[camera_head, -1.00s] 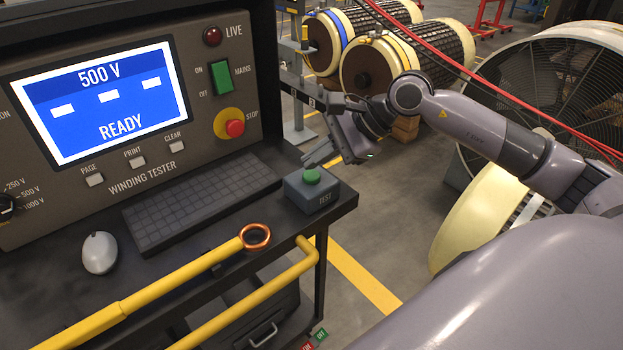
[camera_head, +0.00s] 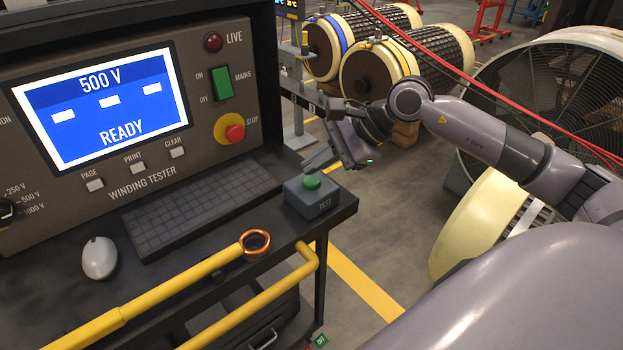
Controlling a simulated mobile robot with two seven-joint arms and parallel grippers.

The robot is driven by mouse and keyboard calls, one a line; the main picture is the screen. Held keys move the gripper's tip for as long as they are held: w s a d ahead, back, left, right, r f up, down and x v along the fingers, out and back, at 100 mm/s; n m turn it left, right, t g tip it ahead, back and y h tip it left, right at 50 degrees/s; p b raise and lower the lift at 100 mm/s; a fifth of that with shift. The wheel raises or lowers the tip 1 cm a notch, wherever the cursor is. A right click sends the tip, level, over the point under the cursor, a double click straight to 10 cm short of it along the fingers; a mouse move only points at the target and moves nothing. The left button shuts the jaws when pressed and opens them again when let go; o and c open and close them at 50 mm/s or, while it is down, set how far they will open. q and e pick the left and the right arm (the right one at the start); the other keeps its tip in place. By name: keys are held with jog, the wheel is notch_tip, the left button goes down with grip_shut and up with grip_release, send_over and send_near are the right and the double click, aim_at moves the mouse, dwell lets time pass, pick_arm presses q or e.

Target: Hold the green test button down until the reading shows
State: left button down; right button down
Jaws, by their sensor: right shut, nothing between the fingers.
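The green test button (camera_head: 312,182) sits on top of a small grey box (camera_head: 316,201) marked TEST, at the right end of the bench. My right gripper (camera_head: 310,166) reaches in from the right, shut and empty. Its fingertips are just above and behind the button; I cannot tell whether they touch it. The winding tester's screen (camera_head: 104,104) shows 500 V, three white dashes and READY. My left gripper is not in view.
A keyboard (camera_head: 203,211) and a white mouse (camera_head: 99,258) lie left of the box. A yellow rod with a copper ring (camera_head: 256,242) and a yellow rail (camera_head: 270,301) are in front. Rotors (camera_head: 375,72) stand on the floor behind.

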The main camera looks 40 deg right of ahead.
aim_at(317, 182)
jog(key=shift+f, duration=0.1)
dwell(0.8)
jog(key=shift+f+b, duration=0.35)
jog(key=shift+b, duration=0.25)
jog(key=shift+f+b, duration=0.4)
jog(key=shift+b, duration=0.1)
dwell(0.4)
dwell(4.0)
jog(key=shift+r+p, duration=0.45)
jog(key=shift+r, duration=0.4)
jog(key=shift+r+p, duration=1.55)
jog(key=shift+r, duration=0.95)
